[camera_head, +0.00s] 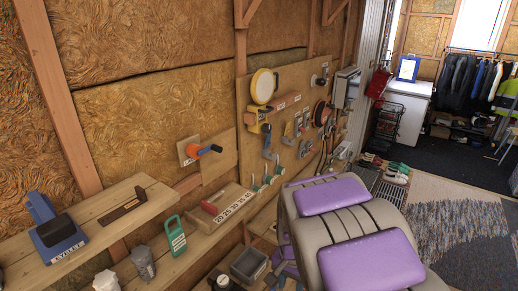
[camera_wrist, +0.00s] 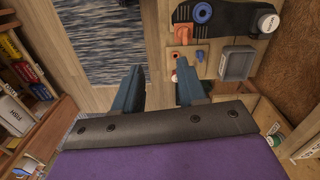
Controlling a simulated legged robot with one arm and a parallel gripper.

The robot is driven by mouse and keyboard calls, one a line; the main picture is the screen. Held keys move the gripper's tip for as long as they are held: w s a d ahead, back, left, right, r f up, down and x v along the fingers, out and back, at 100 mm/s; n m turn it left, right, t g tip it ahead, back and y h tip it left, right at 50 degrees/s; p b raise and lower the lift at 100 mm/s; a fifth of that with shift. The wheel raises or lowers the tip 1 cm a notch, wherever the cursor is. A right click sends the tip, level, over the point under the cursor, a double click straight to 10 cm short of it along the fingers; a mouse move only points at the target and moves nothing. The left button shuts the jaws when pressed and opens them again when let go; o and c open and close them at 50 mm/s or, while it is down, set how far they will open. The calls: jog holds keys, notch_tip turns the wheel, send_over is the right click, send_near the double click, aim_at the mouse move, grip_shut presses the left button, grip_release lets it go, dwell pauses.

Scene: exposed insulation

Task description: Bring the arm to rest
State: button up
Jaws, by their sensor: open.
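My gripper (camera_wrist: 158,88) shows in the wrist view as two blue-grey fingers set well apart, with nothing between them. A dark bolted bar and a purple pad lie behind the fingers. In the head view my own purple and grey padded arm (camera_head: 350,235) fills the lower middle and right. The fingertips cannot be made out there. Beyond the fingers, the wrist view shows wood floor and part of a patterned rug (camera_wrist: 120,40). The fingers appear apart from the shelf items at the right.
A wall board (camera_head: 290,85) carries several tools. A grey bin (camera_wrist: 237,63) stands right of the fingers. The rug (camera_head: 455,225) at right looks clear.

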jog(key=s+d+r+n+b, duration=0.1)
jog(key=s+d+r+n, duration=0.1)
jog(key=s, duration=1.1)
jog(key=s+d+r+n+g+b, duration=0.1)
jog(key=s+d+r+n+b, duration=0.1)
jog(key=s, duration=1.2)
jog(key=shift+d+r+n, duration=0.85)
jog(key=shift+r+n, duration=0.05)
jog(key=shift+n, duration=0.1)
jog(key=shift+c, duration=0.5)
